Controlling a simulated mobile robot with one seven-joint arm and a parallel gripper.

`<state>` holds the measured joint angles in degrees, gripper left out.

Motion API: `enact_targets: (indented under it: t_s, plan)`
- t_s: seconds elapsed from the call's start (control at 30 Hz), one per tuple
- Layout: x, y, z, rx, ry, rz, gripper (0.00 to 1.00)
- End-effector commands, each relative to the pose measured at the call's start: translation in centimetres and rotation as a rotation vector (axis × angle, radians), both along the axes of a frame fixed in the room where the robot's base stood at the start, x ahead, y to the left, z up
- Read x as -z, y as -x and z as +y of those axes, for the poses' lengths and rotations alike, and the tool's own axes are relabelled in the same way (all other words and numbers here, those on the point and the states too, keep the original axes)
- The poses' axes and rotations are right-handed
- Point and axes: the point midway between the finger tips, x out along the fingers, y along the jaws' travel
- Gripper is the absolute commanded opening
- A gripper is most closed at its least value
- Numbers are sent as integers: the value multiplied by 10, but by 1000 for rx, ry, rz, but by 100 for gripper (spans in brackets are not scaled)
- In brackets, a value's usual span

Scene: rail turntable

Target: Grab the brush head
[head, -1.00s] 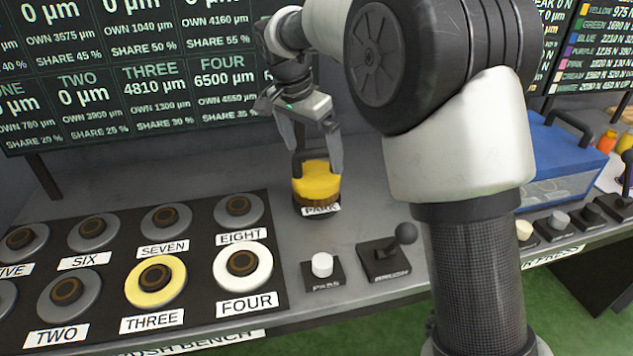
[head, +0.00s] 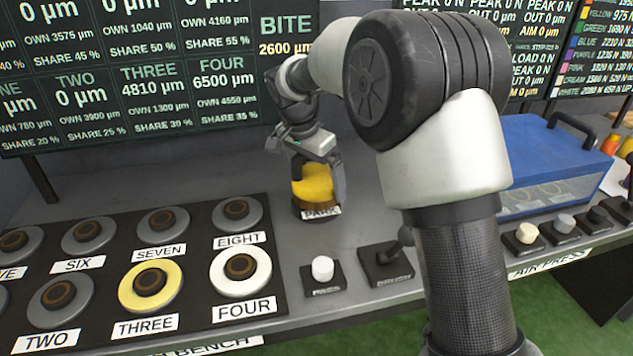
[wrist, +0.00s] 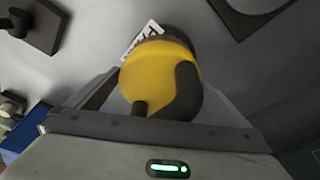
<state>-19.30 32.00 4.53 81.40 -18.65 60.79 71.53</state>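The brush head (head: 312,184) has a yellow body, a dark handle on top and a brown lower part. It stands on the bench at the PARK label (head: 321,211). My gripper (head: 318,190) points down over it, with its fingers on opposite sides. In the wrist view the yellow brush head (wrist: 150,75) lies between the spread fingers of my gripper (wrist: 161,78). The fingers look open, and I see no clear grip on the body. Contact at the fingertips is hard to tell.
A black board with numbered round pads, including yellow THREE (head: 151,285) and white FOUR (head: 240,270), lies to the left. A white push button (head: 322,268) and a BRUSH lever (head: 388,264) stand in front. A blue case (head: 550,150) is at right. Screens stand behind.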

Motion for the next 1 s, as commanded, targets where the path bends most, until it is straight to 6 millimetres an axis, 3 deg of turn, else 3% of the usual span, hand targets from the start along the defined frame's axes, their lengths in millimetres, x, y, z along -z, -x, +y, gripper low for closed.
enact_targets:
  t_s: [0.07,0.4,0.73,1.0]
  plan:
    - [0,0,0,0,0,0,86]
    - [0,0,0,0,0,0,30]
    - [-11,-1,0,0,-1,-6,30]
    - [-57,-1,1,-1,-2,-7,30]
